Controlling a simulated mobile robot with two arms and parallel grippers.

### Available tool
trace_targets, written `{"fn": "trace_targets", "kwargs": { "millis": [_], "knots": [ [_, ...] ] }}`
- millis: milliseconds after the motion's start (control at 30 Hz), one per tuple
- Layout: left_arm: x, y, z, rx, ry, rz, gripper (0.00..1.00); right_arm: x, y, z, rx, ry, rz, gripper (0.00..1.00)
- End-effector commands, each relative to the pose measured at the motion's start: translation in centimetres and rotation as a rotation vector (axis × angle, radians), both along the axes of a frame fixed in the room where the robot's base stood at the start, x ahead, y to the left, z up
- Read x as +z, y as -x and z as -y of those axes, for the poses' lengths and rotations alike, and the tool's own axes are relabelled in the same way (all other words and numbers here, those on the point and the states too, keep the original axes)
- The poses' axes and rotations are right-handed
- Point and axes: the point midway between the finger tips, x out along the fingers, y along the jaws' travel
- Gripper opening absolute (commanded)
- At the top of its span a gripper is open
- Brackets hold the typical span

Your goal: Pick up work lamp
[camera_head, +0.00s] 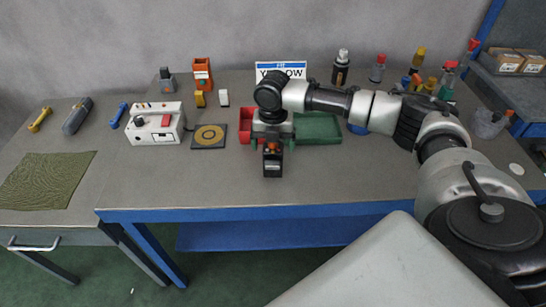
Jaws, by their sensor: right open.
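A small upright dark block with an orange upper part (272,163) stands near the front edge of the table; it may be the work lamp, but I cannot tell for sure. My right gripper (272,146) points down right over it. Its fingers are open, one on each side of the block's top; I cannot tell whether they touch it. The gripper and wrist hide part of the block's top. My left gripper is not in view.
A red bin (245,124) and a green tray (318,128) lie just behind the gripper. A white box device (155,124) and a dark pad with a yellow ring (209,136) are left. Several bottles stand at the back right. The front table strip (380,182) is clear.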

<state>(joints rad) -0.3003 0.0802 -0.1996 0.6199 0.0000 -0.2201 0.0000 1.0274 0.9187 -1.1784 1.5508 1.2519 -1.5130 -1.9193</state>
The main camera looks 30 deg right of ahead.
Motion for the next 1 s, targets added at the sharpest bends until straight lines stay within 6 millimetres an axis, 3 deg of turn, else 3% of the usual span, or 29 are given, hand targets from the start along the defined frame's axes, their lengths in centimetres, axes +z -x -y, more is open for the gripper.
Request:
{"fn": "trace_targets", "kwargs": {
  "millis": [300, 800, 1000],
  "knots": [
    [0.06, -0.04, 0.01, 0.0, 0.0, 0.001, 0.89, -0.64, 0.01, -0.01, 0.0, -0.001, 0.001, 0.88],
    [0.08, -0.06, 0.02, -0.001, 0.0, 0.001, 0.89, -0.59, 0.01, -0.01, 0.0, 0.0, 0.001, 0.11],
    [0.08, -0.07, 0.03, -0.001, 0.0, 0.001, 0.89, -0.51, -0.03, 0.0, 0.0, 0.0, 0.003, 0.09]
  ]
}}
